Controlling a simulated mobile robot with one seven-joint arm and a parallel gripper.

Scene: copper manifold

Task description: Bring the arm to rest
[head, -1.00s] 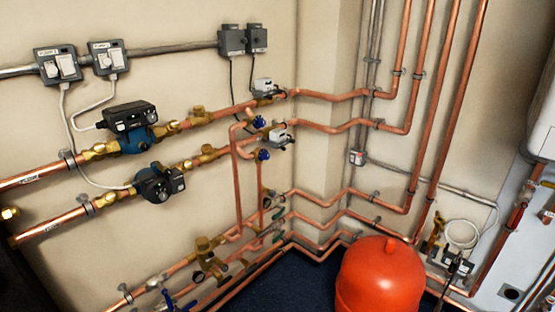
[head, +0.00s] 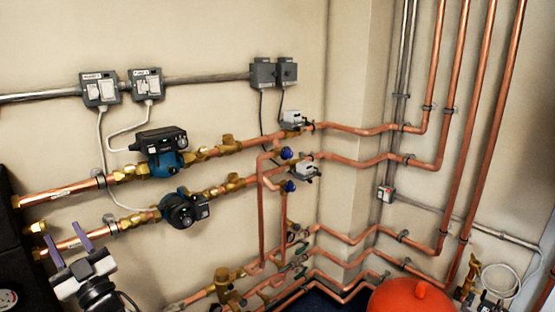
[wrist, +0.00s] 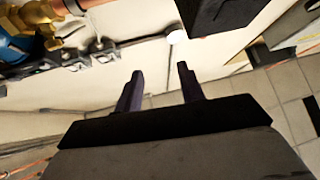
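My gripper (head: 70,246) shows at the lower left of the head view, with its two purple fingers pointing up and apart. In the wrist view the two fingers (wrist: 160,88) stand apart with nothing between them, so it is open and empty. It appears in front of the lower copper pipe's left end in the head view; I cannot tell how far it is from the pipe. Most of my arm is out of the frame.
Two pumps, upper (head: 163,152) and lower (head: 184,208), sit on copper pipes along the wall. Grey switch boxes (head: 121,87) are above. A red vessel (head: 412,298) stands at the lower right. A dark unit (head: 22,262) is at the left edge.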

